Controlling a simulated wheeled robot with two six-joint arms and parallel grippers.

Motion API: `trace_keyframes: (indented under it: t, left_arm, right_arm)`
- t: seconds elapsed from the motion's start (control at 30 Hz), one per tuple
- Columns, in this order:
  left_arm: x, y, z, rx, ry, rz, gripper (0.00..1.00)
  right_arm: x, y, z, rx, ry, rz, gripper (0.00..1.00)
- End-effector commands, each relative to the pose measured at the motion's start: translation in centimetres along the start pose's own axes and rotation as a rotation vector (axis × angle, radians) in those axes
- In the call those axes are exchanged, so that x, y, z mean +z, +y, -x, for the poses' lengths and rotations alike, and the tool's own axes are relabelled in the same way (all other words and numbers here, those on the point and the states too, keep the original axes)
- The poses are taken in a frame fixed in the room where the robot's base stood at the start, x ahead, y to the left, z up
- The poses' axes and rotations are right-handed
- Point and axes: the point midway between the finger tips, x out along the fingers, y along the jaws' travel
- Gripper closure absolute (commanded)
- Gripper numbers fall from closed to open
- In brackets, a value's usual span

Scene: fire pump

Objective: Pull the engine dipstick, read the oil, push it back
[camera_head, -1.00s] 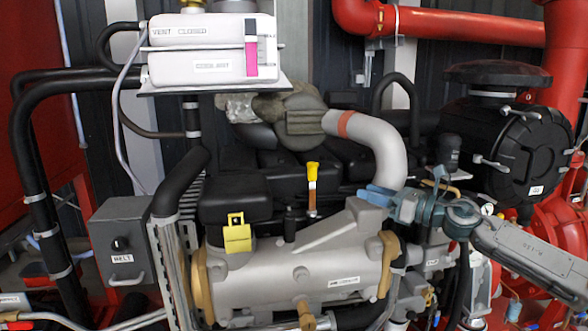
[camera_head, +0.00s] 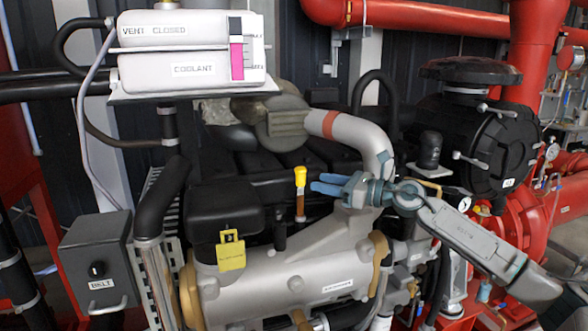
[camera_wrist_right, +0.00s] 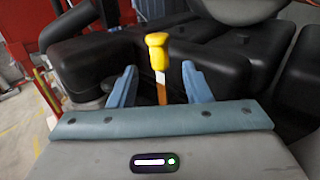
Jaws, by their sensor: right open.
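The dipstick has a yellow handle (camera_head: 300,176) on a short orange-brown tube and stands upright on the engine, behind the grey cylinder. My right gripper (camera_head: 322,184) comes in from the right, with its blue fingers pointing left at the dipstick, close to its handle. In the right wrist view the yellow handle (camera_wrist_right: 157,50) rises beyond and between the open blue fingers (camera_wrist_right: 156,84). The orange-brown part shows in the gap between them. I cannot tell that either finger touches it. My left gripper is not in view.
The silver exhaust elbow (camera_head: 352,132) curves just behind and above my right gripper. The grey engine cylinder (camera_head: 290,272) lies below, with a yellow tag (camera_head: 231,252) at its left. The coolant tank (camera_head: 185,70) overhangs at upper left. A black air filter (camera_head: 475,145) stands at right.

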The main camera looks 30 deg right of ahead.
Motion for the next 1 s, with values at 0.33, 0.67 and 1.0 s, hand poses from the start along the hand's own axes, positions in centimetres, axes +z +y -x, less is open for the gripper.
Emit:
trace_keyframes:
  t: [0.33, 0.67, 1.0]
  left_arm:
    - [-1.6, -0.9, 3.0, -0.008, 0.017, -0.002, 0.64]
    - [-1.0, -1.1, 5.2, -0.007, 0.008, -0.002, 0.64]
    - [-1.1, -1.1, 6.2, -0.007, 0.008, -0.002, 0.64]
  right_arm:
    - [0.4, 0.0, -2.9, -0.003, -0.002, -0.006, 0.56]
    - [0.3, 0.1, -6.5, -0.003, 0.000, -0.007, 0.56]
    - [0.0, 0.0, -8.7, -0.004, 0.002, -0.004, 0.56]
